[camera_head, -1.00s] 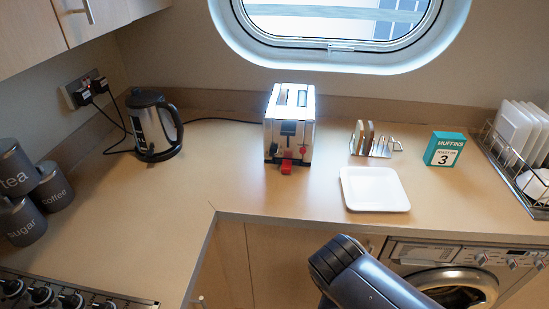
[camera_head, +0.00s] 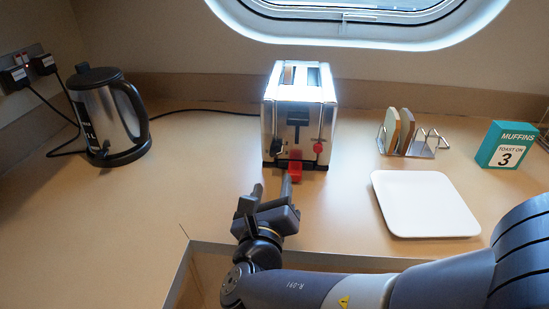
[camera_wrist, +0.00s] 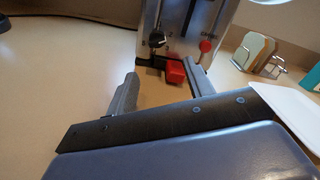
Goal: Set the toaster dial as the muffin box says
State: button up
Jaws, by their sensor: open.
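The silver toaster (camera_head: 300,112) stands on the counter against the back wall. The teal muffin box (camera_head: 507,145) at right reads "MUFFINS TOAST ON 3". My gripper (camera_head: 271,187) is open and empty, just in front of the toaster, its fingers pointing at the toaster's lower front.
A black and steel kettle (camera_head: 107,118) stands at left, its cord running to a wall socket. A white plate (camera_head: 425,204) lies right of my gripper. A toast rack (camera_head: 411,136) with slices stands behind it. The counter left of my gripper is clear.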

aim_at(276, 154)
jog(key=shift+w+a, duration=0.2)
jog(key=shift+w, duration=0.2)
jog(key=x, duration=1)
jog(key=shift+w+r+b, duration=0.1)
jog(key=shift+r+b, duration=0.05)
jog(key=shift+b, duration=0.25)
jog(key=shift+c, duration=0.4)
jog(key=c, duration=0.9)
